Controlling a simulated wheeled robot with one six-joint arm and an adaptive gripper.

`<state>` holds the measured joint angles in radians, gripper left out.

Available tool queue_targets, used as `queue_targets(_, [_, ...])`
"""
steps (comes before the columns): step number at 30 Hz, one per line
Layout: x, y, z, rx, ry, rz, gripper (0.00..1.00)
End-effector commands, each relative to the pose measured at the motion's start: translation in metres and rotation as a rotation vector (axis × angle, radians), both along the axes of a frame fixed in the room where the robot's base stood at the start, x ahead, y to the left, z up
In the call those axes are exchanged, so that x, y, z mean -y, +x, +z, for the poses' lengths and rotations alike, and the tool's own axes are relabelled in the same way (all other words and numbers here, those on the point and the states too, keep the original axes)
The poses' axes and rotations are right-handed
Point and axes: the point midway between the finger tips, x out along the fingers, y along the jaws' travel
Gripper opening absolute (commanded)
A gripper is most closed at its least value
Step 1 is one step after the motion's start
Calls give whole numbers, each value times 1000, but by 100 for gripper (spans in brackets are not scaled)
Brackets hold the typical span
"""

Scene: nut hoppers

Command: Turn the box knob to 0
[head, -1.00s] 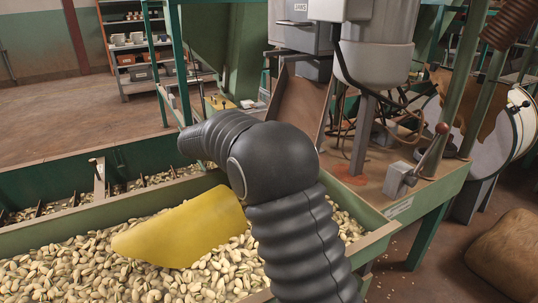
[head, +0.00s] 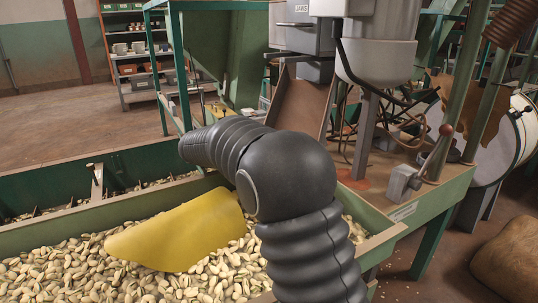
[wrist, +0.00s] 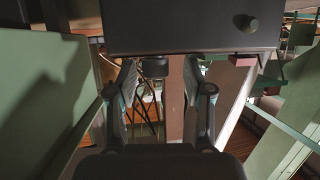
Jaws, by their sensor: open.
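In the wrist view a dark box (wrist: 180,28) fills the top. A round knob (wrist: 252,25) sits on its face at the right, and a short dark round piece (wrist: 153,67) hangs at its lower edge. I cannot tell which is the box knob, and no scale or setting is readable. My gripper (wrist: 160,82) is open, its fingers apart on either side of the round piece, below the box; contact is not clear. In the head view a grey box labelled JAWS (head: 293,37) stands behind my arm. My gripper is hidden there.
A green trough (head: 375,240) full of nuts with a yellow sheet (head: 180,230) lies in front. A small box with a ball-ended lever (head: 403,183) sits on the bench at right. A grey hopper (head: 375,60) stands above. A sack (head: 508,258) lies at far right. Floor is clear at left.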

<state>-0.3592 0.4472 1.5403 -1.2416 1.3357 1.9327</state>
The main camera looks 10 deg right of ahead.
Motion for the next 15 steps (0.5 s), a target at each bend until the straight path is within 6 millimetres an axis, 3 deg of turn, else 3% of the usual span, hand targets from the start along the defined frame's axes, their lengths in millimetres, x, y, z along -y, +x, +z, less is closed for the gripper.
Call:
queue_targets(5, [-9,-3,3,0,0,2,51])
queue_targets(15, [-61,-27,28,1,0,3,51])
